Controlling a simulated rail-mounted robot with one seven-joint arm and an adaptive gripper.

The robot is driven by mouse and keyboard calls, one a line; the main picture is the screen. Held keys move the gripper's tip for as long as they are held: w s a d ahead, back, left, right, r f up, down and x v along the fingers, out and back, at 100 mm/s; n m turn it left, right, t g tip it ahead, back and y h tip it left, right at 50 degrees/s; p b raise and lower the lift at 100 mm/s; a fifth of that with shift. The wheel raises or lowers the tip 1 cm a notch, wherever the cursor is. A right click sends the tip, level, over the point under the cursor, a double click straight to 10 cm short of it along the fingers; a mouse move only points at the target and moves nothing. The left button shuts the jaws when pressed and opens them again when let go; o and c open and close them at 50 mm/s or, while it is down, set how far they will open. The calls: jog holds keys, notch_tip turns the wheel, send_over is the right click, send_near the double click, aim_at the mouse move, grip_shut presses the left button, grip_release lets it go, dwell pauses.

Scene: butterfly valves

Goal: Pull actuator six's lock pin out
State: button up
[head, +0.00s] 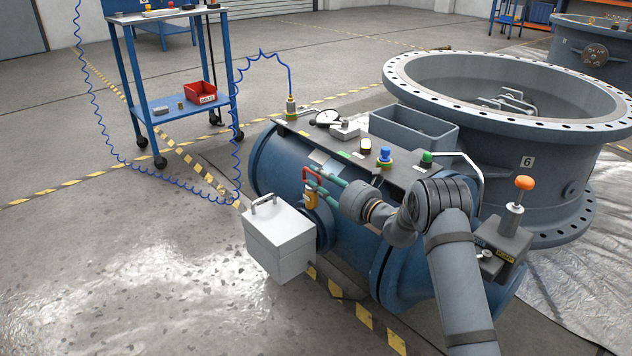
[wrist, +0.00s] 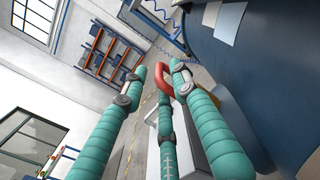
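My gripper (head: 322,184) has teal segmented fingers and reaches in from the right beside the blue valve body (head: 270,158). Its fingers look spread, with a gap between the tips. A red loop (head: 309,170) above an orange-yellow body (head: 311,199) stands at the fingertips. In the wrist view, the red loop (wrist: 164,82) shows among the tips of my gripper (wrist: 160,76); contact cannot be told. An orange knob (head: 524,183) on a silver stem stands upright on a dark block (head: 500,240) at the right. I cannot tell which part is actuator six's lock pin.
A light grey box (head: 280,243) with a handle is close below the fingers. A grey tray (head: 414,130), gauge (head: 327,117) and coloured knobs stand on the valve's top.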

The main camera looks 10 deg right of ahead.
jog(key=shift+x, duration=1)
jog(key=shift+c, duration=1.3)
jog(key=shift+r, duration=0.1)
jog(key=c, duration=0.4)
grip_shut()
jog(key=shift+d+r, duration=0.15)
jog(key=shift+d, duration=0.05)
